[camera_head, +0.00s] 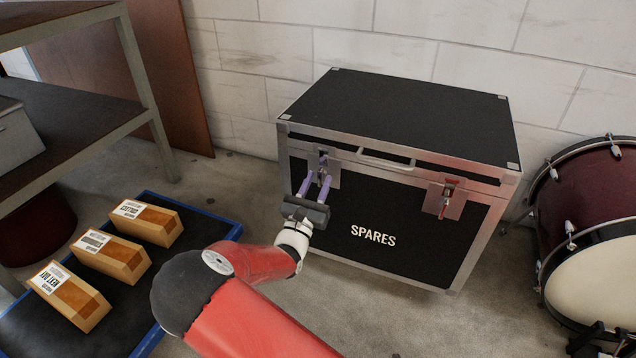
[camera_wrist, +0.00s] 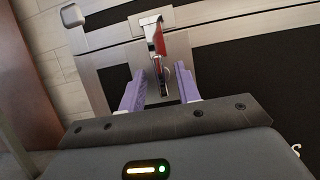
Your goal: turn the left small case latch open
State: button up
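The black case (camera_head: 400,118) marked SPARES stands on the floor against the wall, its lid down. The left latch (camera_head: 323,165) is on its front, a metal plate with a small red-and-silver lever. In the wrist view the left latch lever (camera_wrist: 157,45) stands between the tips of my gripper (camera_wrist: 159,80). My gripper (camera_head: 316,182) is open, with purple fingers on either side of the lever's lower end and a visible gap to each side. The right latch (camera_head: 446,200) has a similar red lever on its plate.
A silver handle (camera_head: 385,160) sits on the case front between the latches. A blue-edged mat (camera_head: 128,318) with three cardboard boxes (camera_head: 112,257) lies at left, below a metal shelf (camera_head: 80,100). A red drum (camera_head: 592,230) stands at right.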

jog(key=shift+w+d+r, duration=0.15)
jog(key=shift+w, duration=0.2)
grip_shut()
